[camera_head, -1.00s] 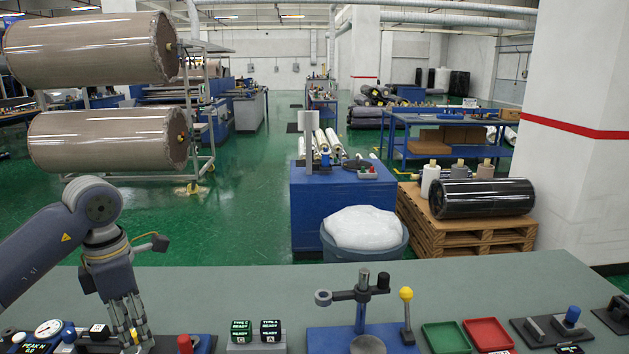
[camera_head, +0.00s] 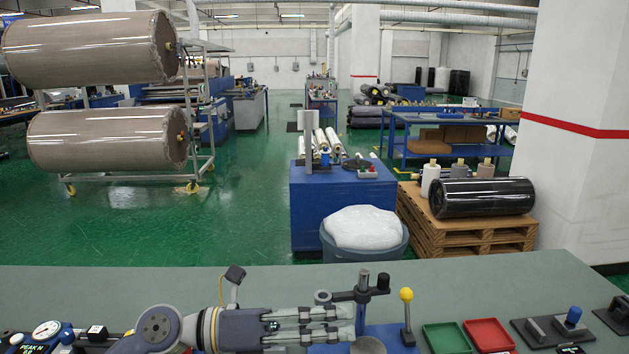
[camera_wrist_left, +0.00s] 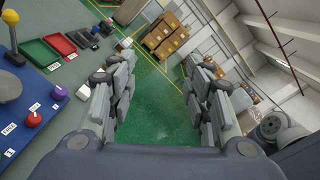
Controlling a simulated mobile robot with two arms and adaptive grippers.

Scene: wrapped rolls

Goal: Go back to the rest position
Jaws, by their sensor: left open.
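My left gripper (camera_head: 352,326) lies level across the front of the grey-green workbench (camera_head: 190,283) in the head view, its fingers pointing right. It is open and empty. In the left wrist view the gripper's two fingers (camera_wrist_left: 160,100) stand wide apart with green floor between them. In the head view the fingers reach the dark post stand (camera_head: 361,295) and overlap its lower part; I cannot tell whether they touch it. My right gripper is not in view.
A yellow-knobbed lever (camera_head: 406,300), a green tray (camera_head: 447,338) and a red tray (camera_head: 488,335) stand right of the gripper. A gauge (camera_head: 47,331) is at far left. Beyond the bench are a bin with a white bag (camera_head: 364,228) and a pallet with a black roll (camera_head: 484,197).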

